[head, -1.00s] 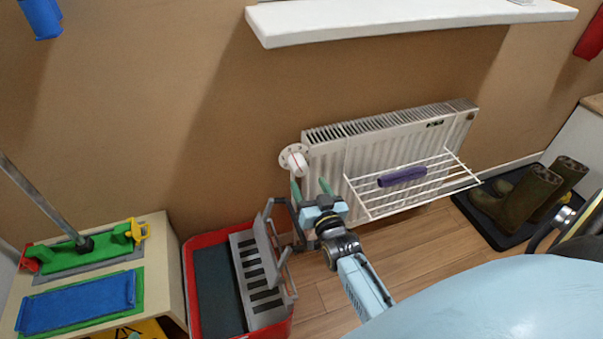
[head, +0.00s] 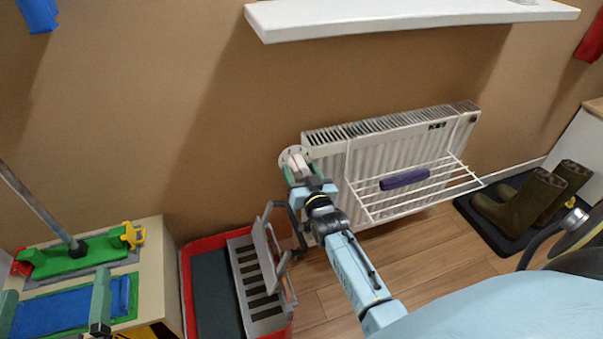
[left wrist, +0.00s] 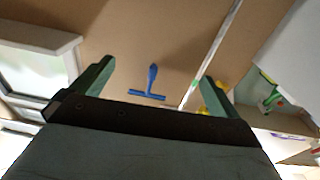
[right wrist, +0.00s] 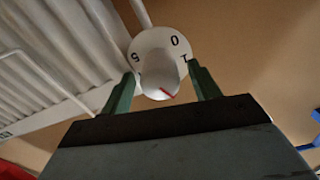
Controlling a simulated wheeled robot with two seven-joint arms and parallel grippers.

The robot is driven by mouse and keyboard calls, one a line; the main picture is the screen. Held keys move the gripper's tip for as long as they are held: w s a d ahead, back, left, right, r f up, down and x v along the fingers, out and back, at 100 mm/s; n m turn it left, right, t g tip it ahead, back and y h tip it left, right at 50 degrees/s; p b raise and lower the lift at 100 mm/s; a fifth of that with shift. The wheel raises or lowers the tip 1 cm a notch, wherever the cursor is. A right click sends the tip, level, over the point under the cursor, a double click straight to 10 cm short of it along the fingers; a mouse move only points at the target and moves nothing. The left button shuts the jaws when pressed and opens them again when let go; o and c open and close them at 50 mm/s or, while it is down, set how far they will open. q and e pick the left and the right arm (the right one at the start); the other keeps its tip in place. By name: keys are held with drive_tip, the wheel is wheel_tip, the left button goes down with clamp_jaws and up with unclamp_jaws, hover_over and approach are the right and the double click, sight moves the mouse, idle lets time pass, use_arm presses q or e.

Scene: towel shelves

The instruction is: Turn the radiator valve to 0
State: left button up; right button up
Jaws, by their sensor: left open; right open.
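The white radiator valve (head: 295,155) is on the wall at the left end of the radiator (head: 400,150). In the right wrist view, its knob (right wrist: 160,75) has a red line on its lower front, and the dial behind shows 5, 0 and 1. My right gripper (head: 308,177) is open just below the valve. Its fingers (right wrist: 162,88) stand on either side of the knob; I cannot tell whether they touch it. My left gripper (head: 55,303) is open and empty over the table at lower left, far from the valve.
A white wire rack (head: 440,175) with a purple towel (head: 404,179) hangs on the radiator's front. A white shelf (head: 400,18) is above. A red bin (head: 190,285) and grey rack (head: 250,275) stand below left. Boots (head: 525,195) stand right. A blue squeegee (left wrist: 150,85) hangs on the wall.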

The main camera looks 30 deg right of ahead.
drive_tip(key=shift+c, duration=0.3)
drive_tip(key=c, duration=0.9)
